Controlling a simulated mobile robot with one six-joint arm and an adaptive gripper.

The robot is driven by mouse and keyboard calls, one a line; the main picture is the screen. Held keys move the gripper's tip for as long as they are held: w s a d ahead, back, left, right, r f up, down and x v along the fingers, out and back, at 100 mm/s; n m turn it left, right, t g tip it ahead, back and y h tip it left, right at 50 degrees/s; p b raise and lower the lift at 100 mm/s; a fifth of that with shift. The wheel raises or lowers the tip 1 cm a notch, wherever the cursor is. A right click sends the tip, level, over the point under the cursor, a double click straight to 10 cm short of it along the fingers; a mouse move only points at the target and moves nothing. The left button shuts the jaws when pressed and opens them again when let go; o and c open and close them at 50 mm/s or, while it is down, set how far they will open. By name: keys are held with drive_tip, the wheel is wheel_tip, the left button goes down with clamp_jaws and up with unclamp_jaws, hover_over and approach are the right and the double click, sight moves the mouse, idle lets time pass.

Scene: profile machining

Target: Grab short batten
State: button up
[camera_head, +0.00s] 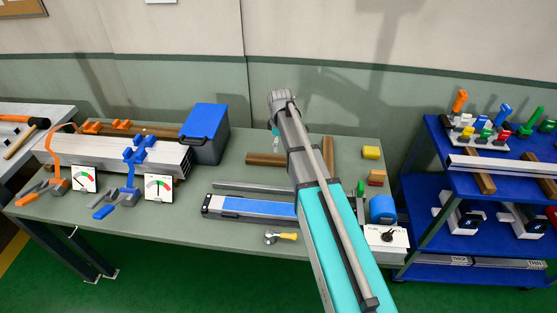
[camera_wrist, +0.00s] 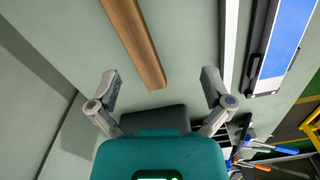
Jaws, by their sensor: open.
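A brown wooden batten (camera_head: 265,159) lies on the green table, left of my arm, its right part hidden behind the arm. In the wrist view a wooden batten (camera_wrist: 135,42) runs from the top edge down to its near end, in line with the space between my fingers. A second wooden batten (camera_head: 328,150) lies right of the arm, lengthwise to the table's depth. Which one counts as the short one I cannot tell for sure. My gripper (camera_wrist: 160,82) is open and empty above the table. In the head view it is mostly hidden by the arm.
A grey bar (camera_head: 248,187) and a blue-topped long tool (camera_head: 255,207) lie in front. Clamped profiles (camera_head: 115,150) are at left, small blocks (camera_head: 371,153) at right, and a blue shelf cart (camera_head: 480,180) beyond.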

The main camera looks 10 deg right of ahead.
sight(277, 159)
drive_tip(key=w+n, duration=0.1)
drive_tip(key=w, duration=0.1)
drive_tip(key=w+n, duration=0.1)
drive_tip(key=w, duration=0.2)
drive_tip(key=shift+w+r+n, duration=0.25)
drive_tip(key=shift+w+n, duration=0.05)
drive_tip(key=shift+n, duration=0.1)
drive_tip(key=shift+f, duration=0.15)
wheel_tip(277, 159, down, 8)
drive_tip(key=b, duration=0.8)
drive_tip(key=shift+f, duration=0.2)
drive_tip(key=shift+s+f+b, duration=0.15)
drive_tip(key=shift+f+b, duration=2.4)
drive_tip(key=shift+b, duration=0.2)
drive_tip(key=c, duration=1.3)
